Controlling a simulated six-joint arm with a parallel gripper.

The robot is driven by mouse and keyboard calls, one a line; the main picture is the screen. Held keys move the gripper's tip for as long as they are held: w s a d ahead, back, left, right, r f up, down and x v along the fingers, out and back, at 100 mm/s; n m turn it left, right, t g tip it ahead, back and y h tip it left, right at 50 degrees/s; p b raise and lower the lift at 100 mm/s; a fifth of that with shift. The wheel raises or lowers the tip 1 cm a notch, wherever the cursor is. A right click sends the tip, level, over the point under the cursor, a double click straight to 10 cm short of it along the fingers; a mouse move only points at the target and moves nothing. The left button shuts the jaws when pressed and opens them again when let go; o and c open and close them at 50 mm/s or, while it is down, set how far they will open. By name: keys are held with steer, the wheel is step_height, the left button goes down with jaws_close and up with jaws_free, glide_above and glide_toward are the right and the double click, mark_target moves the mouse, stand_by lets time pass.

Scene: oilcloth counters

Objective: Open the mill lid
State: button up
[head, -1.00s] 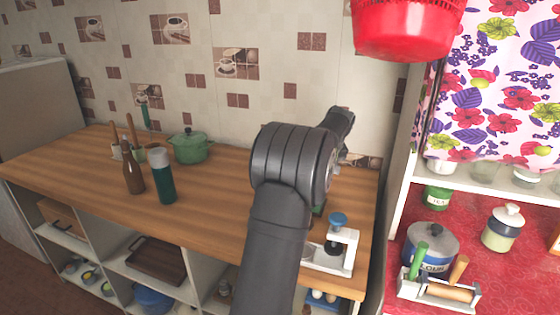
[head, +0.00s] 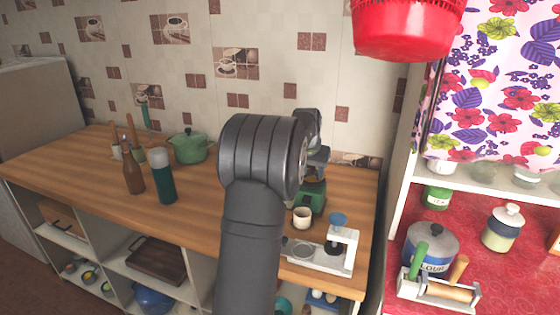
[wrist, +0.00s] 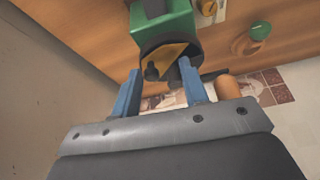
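The mill (head: 313,196) is a green body standing on the wooden counter at the right, partly hidden behind my arm and gripper. In the wrist view its green body (wrist: 165,28) has a dark round top with a yellow-tan patch and small dark knobs. I cannot tell whether the lid is open or shut. My gripper (wrist: 159,68) has its two blue fingers spread apart, one on each side of the dark top, with nothing visibly clamped. In the head view my gripper (head: 319,160) is just above the mill.
A cream cup (head: 302,217) stands in front of the mill. A white and blue device (head: 340,250) is at the counter's front right. A green pot (head: 189,147), a brown bottle (head: 132,173) and a green flask (head: 160,177) stand left. A red basket (head: 405,28) hangs above.

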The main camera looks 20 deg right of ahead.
steer(key=m, duration=0.1)
steer(key=w+a+m+g, duration=0.1)
steer(key=m, duration=0.1)
steer(key=shift+a+r+m+h, duration=0.1)
steer(key=shift+m+h, duration=0.2)
steer(key=v, duration=1.7)
steer(key=w+d+f+n+t+y, duration=0.1)
steer(key=d+f+n, duration=0.4)
steer(key=f, duration=0.6)
steer(key=v, duration=1)
steer(key=s+a+n, duration=0.1)
steer(key=s+a, duration=0.9)
steer(key=a, duration=0.2)
steer(key=shift+a+t, duration=0.35)
steer(key=shift+t, duration=0.05)
steer(key=shift+s, duration=0.1)
